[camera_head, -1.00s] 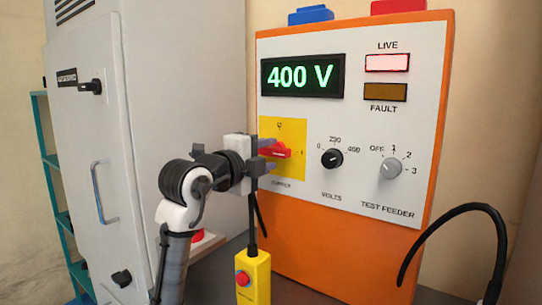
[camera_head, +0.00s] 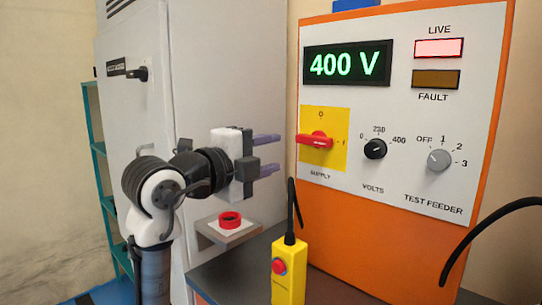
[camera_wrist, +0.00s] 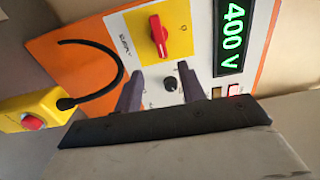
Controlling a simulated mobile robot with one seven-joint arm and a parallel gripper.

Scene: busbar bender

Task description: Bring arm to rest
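My gripper (camera_head: 266,156) is in the middle of the head view, to the left of the orange and white test panel (camera_head: 403,125). Its two grey fingers are apart with nothing between them. The red supply knob (camera_head: 316,139) on its yellow plate is clear of the fingers and turned horizontal. In the wrist view, the open fingers (camera_wrist: 158,90) point toward the panel, and the supply knob (camera_wrist: 158,36) lies beyond them. The display (camera_head: 348,63) reads 400 V and the LIVE lamp (camera_head: 438,48) is lit pale red. The FAULT lamp (camera_head: 435,79) is dull brown.
A yellow pendant (camera_head: 289,272) with a red button stands in front of the panel, its black cable rising. A grey cabinet (camera_head: 130,150) stands behind my arm. A black cable (camera_head: 480,232) curves at right.

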